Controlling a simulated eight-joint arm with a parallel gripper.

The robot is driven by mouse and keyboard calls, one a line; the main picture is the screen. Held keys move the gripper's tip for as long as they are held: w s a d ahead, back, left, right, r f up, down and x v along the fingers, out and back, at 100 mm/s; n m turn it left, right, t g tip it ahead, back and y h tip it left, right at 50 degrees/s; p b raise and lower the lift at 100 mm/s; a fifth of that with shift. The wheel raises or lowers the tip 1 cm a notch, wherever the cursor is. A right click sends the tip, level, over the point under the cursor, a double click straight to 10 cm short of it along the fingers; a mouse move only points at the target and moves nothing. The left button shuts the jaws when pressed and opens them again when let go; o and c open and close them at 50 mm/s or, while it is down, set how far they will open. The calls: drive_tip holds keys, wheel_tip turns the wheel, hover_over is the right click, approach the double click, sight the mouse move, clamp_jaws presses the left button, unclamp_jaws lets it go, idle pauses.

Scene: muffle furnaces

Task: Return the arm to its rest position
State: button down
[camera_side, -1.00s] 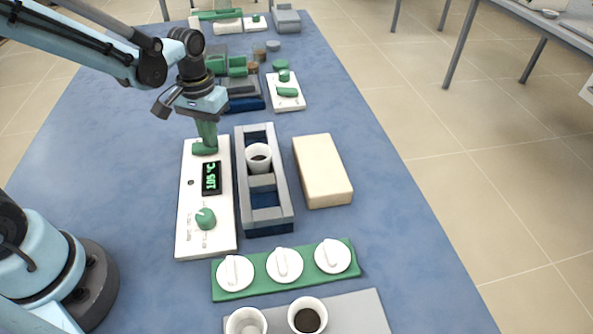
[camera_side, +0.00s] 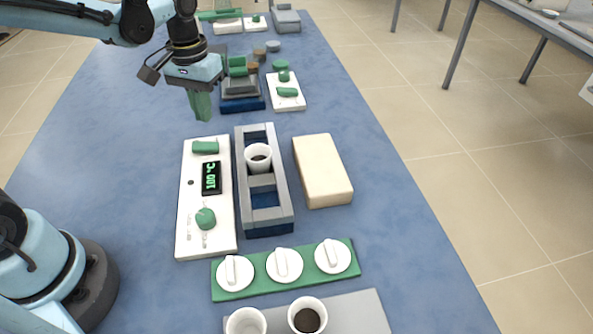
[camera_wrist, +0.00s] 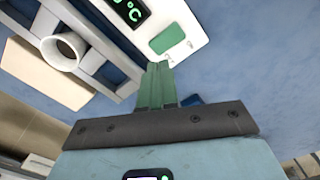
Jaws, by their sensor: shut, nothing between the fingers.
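My gripper (camera_side: 201,106) has green fingers that are shut with nothing between them. In the side view it hangs above the blue table, just behind the white control panel (camera_side: 188,220), clear of it. The panel has a green switch (camera_side: 205,147) at its far end, a lit display (camera_side: 211,178) that seems to read 100 °C, and a green knob (camera_side: 205,218). In the wrist view the shut fingers (camera_wrist: 157,75) point towards the panel's green switch (camera_wrist: 167,40), with a gap between them.
Right of the panel stands a grey furnace (camera_side: 284,203) with a white crucible (camera_side: 258,152) in it. Beside it lies a cream block (camera_side: 322,170). Three white lids (camera_side: 284,264) rest on a green rack in front. A second furnace (camera_side: 242,104) and panel (camera_side: 286,104) stand behind.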

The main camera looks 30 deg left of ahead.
drive_tip(key=shift+r, duration=0.25)
drive_tip(key=s+d+r+m+t, duration=0.2)
drive_tip(key=s+r+m+t, duration=0.1)
drive_tip(key=s+t, duration=0.4)
drive_tip(key=shift+s+d, duration=0.3)
